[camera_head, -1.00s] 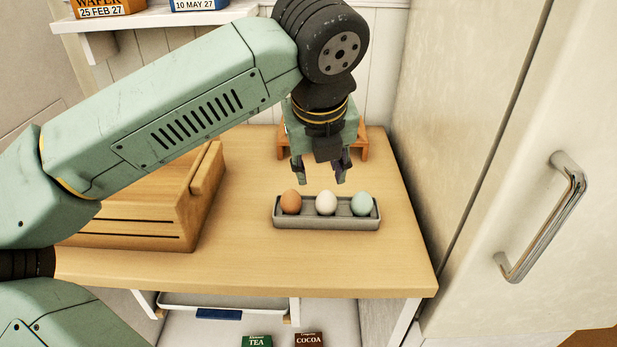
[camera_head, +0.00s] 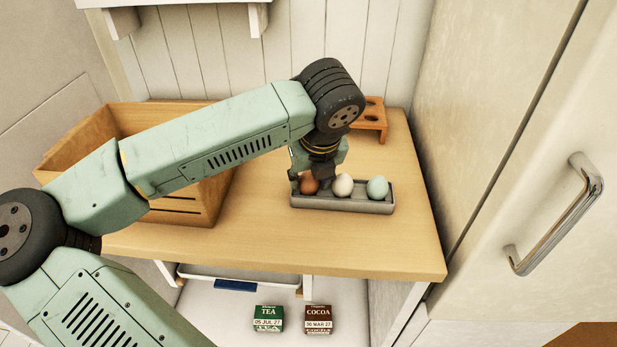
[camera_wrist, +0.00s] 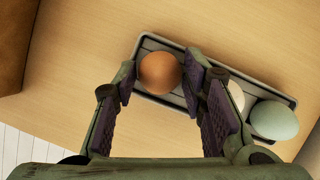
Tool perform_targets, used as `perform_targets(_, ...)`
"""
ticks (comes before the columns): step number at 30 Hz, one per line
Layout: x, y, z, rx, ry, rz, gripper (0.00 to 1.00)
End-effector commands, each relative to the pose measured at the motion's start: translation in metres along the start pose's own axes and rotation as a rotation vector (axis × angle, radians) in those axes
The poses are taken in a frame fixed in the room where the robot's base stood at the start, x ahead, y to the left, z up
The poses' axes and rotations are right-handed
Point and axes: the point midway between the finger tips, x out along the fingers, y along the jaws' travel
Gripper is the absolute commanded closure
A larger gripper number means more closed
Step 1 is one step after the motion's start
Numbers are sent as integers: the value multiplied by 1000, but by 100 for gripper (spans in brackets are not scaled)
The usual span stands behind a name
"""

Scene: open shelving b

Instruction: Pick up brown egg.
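The brown egg (camera_head: 309,184) sits in the left end of a grey egg tray (camera_head: 340,204) on the wooden counter. In the wrist view the brown egg (camera_wrist: 160,73) shows between the tips of my open gripper (camera_wrist: 158,85). A gap shows between the egg and each finger pad. In the head view my gripper (camera_head: 310,180) is lowered at the egg and partly hides it. A white egg (camera_head: 343,185) is in the middle of the tray, close to the right finger. A pale blue-green egg (camera_head: 377,188) is at the right end.
A wooden bread box (camera_head: 190,205) stands to the left, under my arm. A small wooden rack with holes (camera_head: 371,118) stands behind the tray. A tall cabinet with a metal handle (camera_head: 555,215) is on the right. The counter's front (camera_head: 270,250) is clear.

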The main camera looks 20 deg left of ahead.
Motion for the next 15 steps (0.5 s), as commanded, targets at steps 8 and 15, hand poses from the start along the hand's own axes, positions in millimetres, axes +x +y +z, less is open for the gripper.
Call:
perform_targets(8,3,0,0,1,0,0,64)
perform_targets(15,2,0,0,0,0,0,76)
